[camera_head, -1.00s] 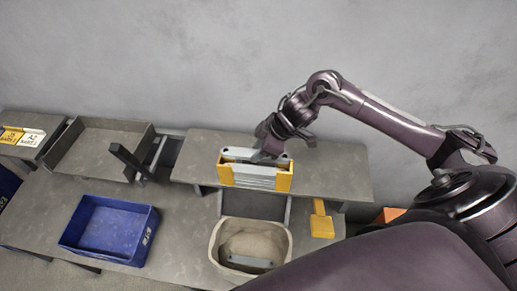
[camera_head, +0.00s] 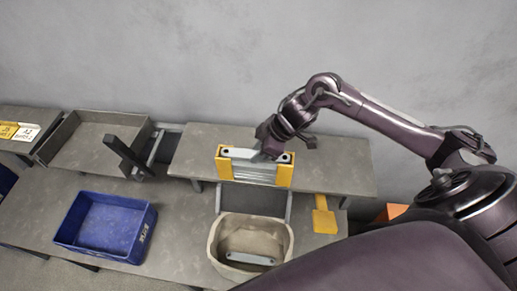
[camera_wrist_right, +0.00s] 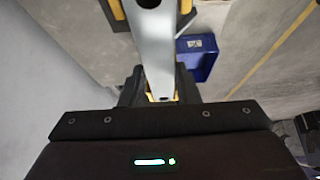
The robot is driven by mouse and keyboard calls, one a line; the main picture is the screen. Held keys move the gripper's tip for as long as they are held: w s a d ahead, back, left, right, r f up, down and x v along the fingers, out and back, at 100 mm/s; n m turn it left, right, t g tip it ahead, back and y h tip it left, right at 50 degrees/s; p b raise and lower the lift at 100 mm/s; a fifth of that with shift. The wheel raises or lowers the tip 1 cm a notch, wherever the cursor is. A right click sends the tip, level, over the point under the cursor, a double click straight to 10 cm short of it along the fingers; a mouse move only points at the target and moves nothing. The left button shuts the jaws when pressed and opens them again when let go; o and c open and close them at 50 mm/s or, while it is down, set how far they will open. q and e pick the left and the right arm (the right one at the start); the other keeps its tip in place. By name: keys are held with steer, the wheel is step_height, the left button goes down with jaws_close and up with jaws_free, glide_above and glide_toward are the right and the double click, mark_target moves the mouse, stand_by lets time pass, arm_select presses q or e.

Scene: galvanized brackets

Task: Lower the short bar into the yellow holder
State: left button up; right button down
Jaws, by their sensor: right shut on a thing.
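The yellow holder (camera_head: 285,175) stands on the raised shelf, with upright yellow sides and grey metal between them. My right gripper (camera_head: 268,150) reaches in from the right at its top and is shut on a short grey bar (camera_head: 237,153) with a hole near each end. The bar lies across the holder's top, roughly from side to side. I cannot tell whether it touches the holder. In the right wrist view the bar (camera_wrist_right: 156,45) extends away from the jaws, with yellow holder parts (camera_wrist_right: 117,10) beside it. My left gripper is not in view.
A beige bin (camera_head: 215,255) below holds a grey bracket (camera_head: 250,258). A blue crate (camera_head: 143,236) stands at the left. A grey tray (camera_head: 70,125) with a dark post (camera_head: 125,155) beside it is farther left. A yellow piece (camera_head: 325,222) lies at the right.

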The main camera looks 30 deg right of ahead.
steer(key=c, duration=1)
jaws_free()
steer(key=b+v, duration=0.1)
steer(key=v, duration=0.5)
steer(key=shift+s+d+r, duration=0.1)
steer(key=shift+d+r, duration=0.05)
steer(key=shift+d, duration=0.05)
steer(key=shift+s+d+r, duration=0.15)
steer(key=shift+s+r, duration=0.05)
steer(key=shift+r, duration=0.45)
